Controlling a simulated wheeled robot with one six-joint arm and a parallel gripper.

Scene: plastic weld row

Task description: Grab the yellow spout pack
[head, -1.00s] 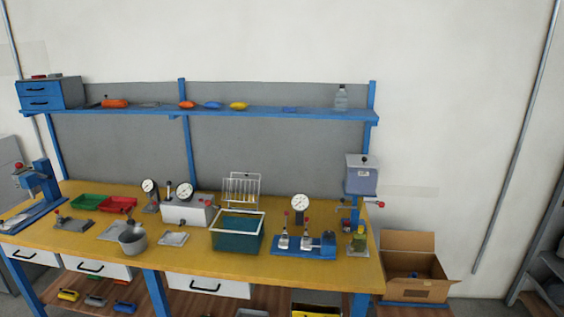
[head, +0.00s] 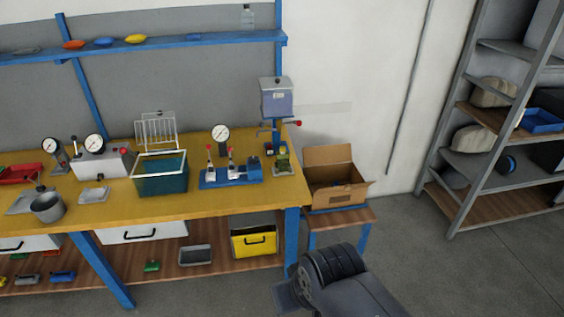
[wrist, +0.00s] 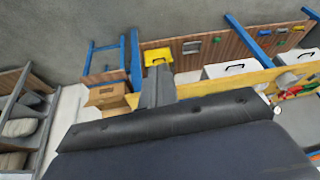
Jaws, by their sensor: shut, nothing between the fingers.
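The yellow spout pack (head: 135,39) appears to be the small yellow pouch lying on the blue upper shelf, right of a blue pouch (head: 104,41) and an orange one (head: 74,45). Its spout is too small to make out. My gripper (wrist: 157,80) shows in the wrist view as grey fingers shut together with nothing between them. It is far from the pack, low in front of the bench's right end. The pack is not seen in the wrist view.
The yellow bench (head: 100,205) carries gauges, a teal bin (head: 160,175) and a blue fixture (head: 232,176). A cardboard box (head: 335,178) and a grey rack (head: 470,150) are to the right. Open floor lies between.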

